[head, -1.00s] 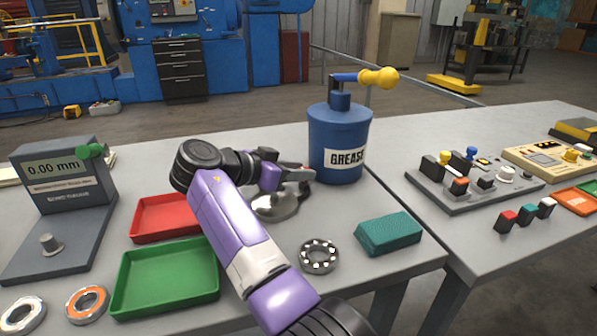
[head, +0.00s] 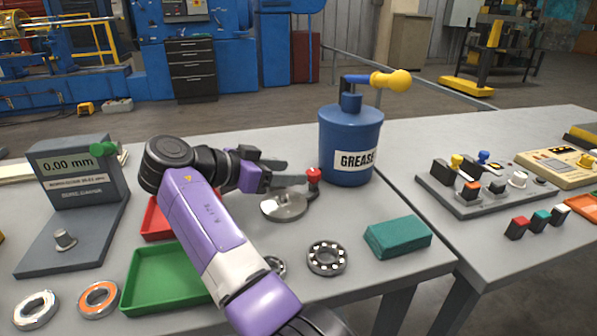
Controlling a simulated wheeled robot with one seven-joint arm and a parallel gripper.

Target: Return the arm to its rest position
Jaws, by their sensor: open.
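My purple and black arm reaches up from the bottom over the table and bends right at its black elbow. My gripper (head: 300,177) is open, with its grey fingers extending right above a round metal stand (head: 285,206). A red knob (head: 314,175) shows at the fingertips; I cannot tell whether they touch it. Nothing is visibly held between the fingers.
A blue grease can (head: 345,140) stands just right of my gripper. A red tray (head: 155,222) and a green tray (head: 150,285) lie partly behind my arm. A bearing (head: 327,258), a teal block (head: 398,237) and a gauge (head: 75,175) stand around. A control panel (head: 470,200) occupies the right table.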

